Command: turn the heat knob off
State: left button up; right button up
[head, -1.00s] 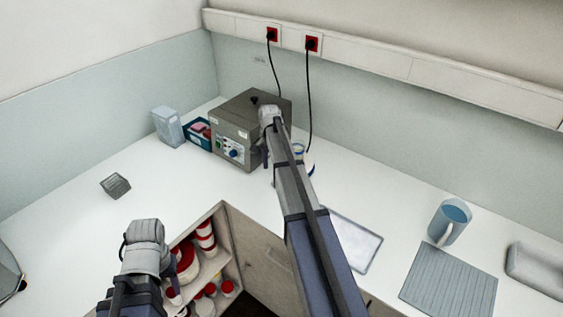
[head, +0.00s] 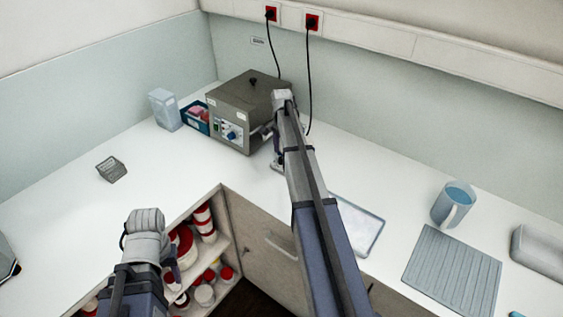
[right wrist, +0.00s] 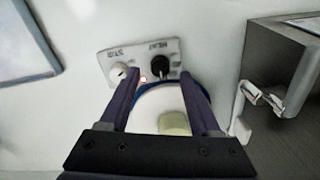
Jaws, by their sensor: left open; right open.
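In the right wrist view a small white panel (right wrist: 118,62) carries a black knob (right wrist: 160,67) under a label that seems to read HEAT. A white knob (right wrist: 120,72) sits to its left, and a small red light glows between them. The panel adjoins a round white plate with a blue rim (right wrist: 145,105). My right gripper (right wrist: 160,80) is open, its fingers either side of the plate, the black knob in line with the gap; contact cannot be told. In the head view my right arm mostly hides this device. My left gripper (head: 172,268) is at the lower left, near the open shelf.
A grey metal box with dials (head: 247,110) stands close by the right gripper. A blue bin (head: 195,117) and a clear container (head: 164,109) are left of it.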

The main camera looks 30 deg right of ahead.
aim_at(281, 160)
notch_tip(281, 160, down, 3)
jog(key=shift+r+b, duration=0.2)
jog(key=shift+b, duration=0.6)
pick_arm(q)
notch_tip(281, 160, down, 3)
jog(key=shift+r, duration=0.2)
pick_arm(e)
grip_shut()
